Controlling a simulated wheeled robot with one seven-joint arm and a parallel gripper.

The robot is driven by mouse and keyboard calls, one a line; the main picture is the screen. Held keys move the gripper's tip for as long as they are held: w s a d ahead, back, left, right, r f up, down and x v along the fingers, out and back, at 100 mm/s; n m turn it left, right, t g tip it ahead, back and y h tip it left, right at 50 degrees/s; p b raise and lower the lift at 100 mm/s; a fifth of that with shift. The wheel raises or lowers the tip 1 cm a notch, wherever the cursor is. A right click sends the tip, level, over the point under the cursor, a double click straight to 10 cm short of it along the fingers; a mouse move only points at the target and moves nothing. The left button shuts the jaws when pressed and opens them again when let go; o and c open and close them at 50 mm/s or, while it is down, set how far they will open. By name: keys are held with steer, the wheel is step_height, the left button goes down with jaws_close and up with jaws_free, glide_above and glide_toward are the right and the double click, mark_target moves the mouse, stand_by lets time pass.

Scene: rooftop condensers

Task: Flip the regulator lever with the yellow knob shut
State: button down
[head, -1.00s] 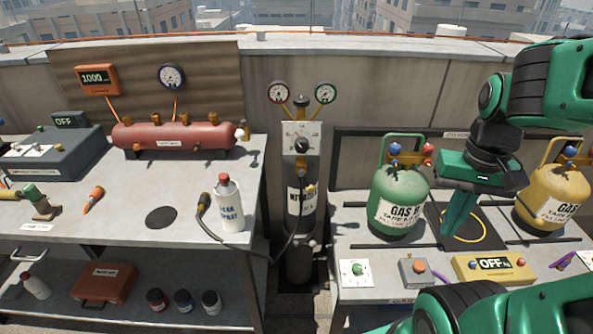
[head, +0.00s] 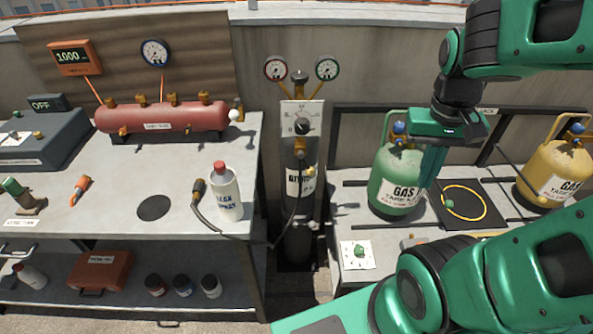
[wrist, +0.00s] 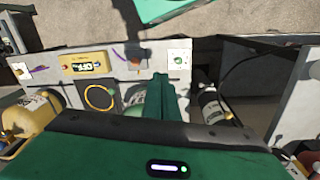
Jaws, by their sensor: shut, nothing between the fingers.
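A small yellow knob (head: 310,171) shows beside the upper part of the grey nitrogen cylinder (head: 296,215), just below the regulator panel (head: 302,118) with its dial. The lever's arm is too small to make out clearly. My gripper (head: 430,180) is shut and empty, fingers pointing down.
Two gauges rise above the regulator. A black hose runs from the nitrogen cylinder to the left bench (head: 150,205), where a leak spray bottle (head: 226,192) stands near the edge. A yellow gas cylinder (head: 556,170) stands right. A narrow gap separates the benches.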

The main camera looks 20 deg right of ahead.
steer(key=w+a+f+n+h, duration=0.1)
steer(key=w+a+f+h, duration=0.2)
steer(key=w, duration=0.7)
steer(key=n+t+h, duration=0.2)
steer(key=n+t, duration=0.2)
steer(key=t, duration=0.1)
glide_toward(307, 165)
steer(key=a, duration=0.3)
steer(key=shift+s+f, duration=0.15)
steer(key=shift+s, duration=0.15)
steer(key=shift+f, duration=0.1)
steer(key=x, duration=1)
steer(key=shift+s, duration=0.15)
